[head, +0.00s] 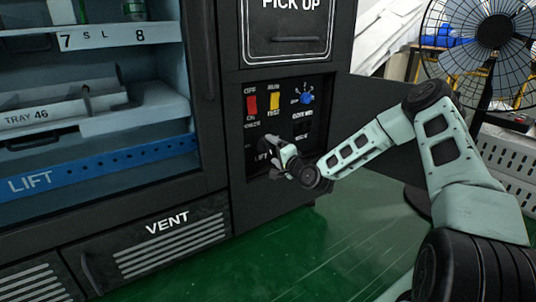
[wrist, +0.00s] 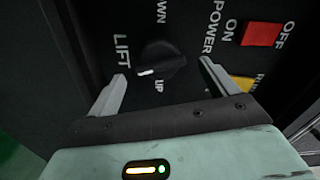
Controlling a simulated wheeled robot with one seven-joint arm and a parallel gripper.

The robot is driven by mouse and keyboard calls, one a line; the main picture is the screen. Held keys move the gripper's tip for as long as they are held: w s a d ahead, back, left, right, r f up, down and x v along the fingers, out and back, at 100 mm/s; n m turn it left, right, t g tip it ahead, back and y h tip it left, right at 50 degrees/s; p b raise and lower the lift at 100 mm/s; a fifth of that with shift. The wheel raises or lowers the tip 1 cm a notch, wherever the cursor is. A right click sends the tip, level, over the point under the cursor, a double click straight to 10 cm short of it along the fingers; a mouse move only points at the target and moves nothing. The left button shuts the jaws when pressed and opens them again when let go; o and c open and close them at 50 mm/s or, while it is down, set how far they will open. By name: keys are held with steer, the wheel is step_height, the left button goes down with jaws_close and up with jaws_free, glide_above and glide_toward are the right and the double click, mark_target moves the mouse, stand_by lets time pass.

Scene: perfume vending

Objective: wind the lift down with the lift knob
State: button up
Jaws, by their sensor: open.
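The lift knob (wrist: 160,63) is a black round knob with a grip bar and a white pointer line, seen in the wrist view beside the word LIFT and between the words DOWN and UP. Its white pointer is on the side away from DOWN and toward LIFT. My gripper (wrist: 165,80) is open, with one finger on each side of the knob and a gap to both. In the head view my gripper (head: 279,162) is at the low part of the control panel and hides the knob. The blue lift bar (head: 95,166) lies low in the cabinet window.
Above the knob are a red switch (head: 251,105), a yellow switch (head: 275,101) and a blue knob (head: 307,97). The opened panel door (head: 375,115) stands out behind my arm. A fan (head: 490,35) stands at the back right. Green floor (head: 330,240) is clear in front.

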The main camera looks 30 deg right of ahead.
mark_target(269, 148)
steer(key=shift+w+a+b, duration=0.1)
steer(key=shift+w+b, duration=0.55)
steer(key=shift+w, duration=1.45)
steer(key=shift+c, duration=0.3)
steer(key=c, duration=0.9)
steer(key=n+p, duration=0.3)
steer(key=shift+r+n, duration=0.15)
steer(key=shift+n, duration=0.15)
steer(key=n+p, duration=0.2)
steer(key=n, duration=0.2)
steer(key=shift+a+n, duration=0.1)
steer(key=shift+n, duration=0.2)
steer(key=n+p, duration=0.2)
steer(key=n, duration=0.2)
steer(key=shift+f+n+p, duration=0.2)
steer(key=shift+n+p, duration=0.4)
steer(key=shift+n, duration=2.2)
